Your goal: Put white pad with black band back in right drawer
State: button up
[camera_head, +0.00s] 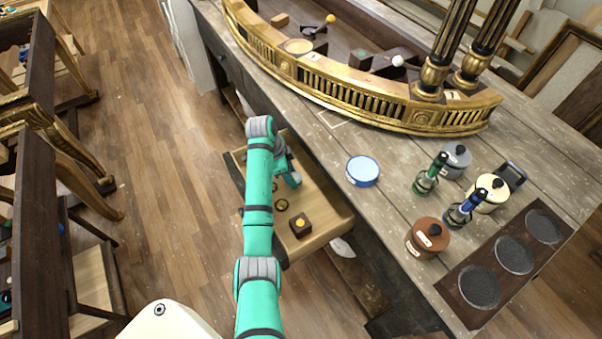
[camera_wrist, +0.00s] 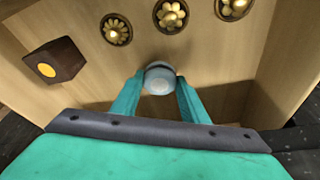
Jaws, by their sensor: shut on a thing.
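My gripper (camera_wrist: 158,98) has its two teal fingers closed on a small rounded whitish-grey thing (camera_wrist: 159,77), which I take to be the white pad. Its black band is hard to make out, and the fingers cover its sides. The open wooden drawer (camera_head: 328,217) pulls out from under the workbench; its pale floor (camera_wrist: 205,62) fills much of the wrist view. In the head view my gripper (camera_head: 290,178) is over or inside the drawer's upper part. The pad is hidden there behind my arm. I cannot tell whether the pad touches the drawer floor.
The drawer holds a dark block with a yellow dot (camera_head: 301,224) and several gold flower rosettes (camera_wrist: 171,15). On the bench (camera_head: 395,205) are a blue-rimmed round dish (camera_head: 362,171), lidded pots, bottles and a curved gilt piece (camera_head: 350,88). Open floor lies left.

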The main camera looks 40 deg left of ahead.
jog(key=shift+f, duration=0.25)
jog(key=w, duration=0.1)
jog(key=w+d, duration=0.1)
jog(key=w+f, duration=0.1)
jog(key=shift+w+d, duration=0.3)
jog(key=shift+w, duration=0.05)
jog(key=shift+f, duration=0.15)
jog(key=o, duration=1)
jog(key=shift+w, duration=0.15)
jog(key=shift+c, duration=0.2)
jog(key=shift+d, duration=0.1)
jog(key=v, duration=1.2)
